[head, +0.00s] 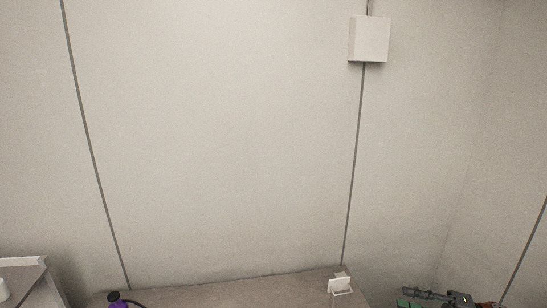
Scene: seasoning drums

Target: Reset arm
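My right gripper (408,297) shows in the bottom right of the head view, dark with green parts, with its tip end towards the left. It is small and partly cut off by the bottom edge, so whether it is open or shut cannot be made out. I see nothing between its fingers. It is to the right of the table (240,292) in the picture.
A small white stand (340,285) is at the table's right end. A purple object with a black top (118,300) is cut off at the bottom left. A grey-edged surface (25,262) is at far left. A white box (369,39) is on the bare wall.

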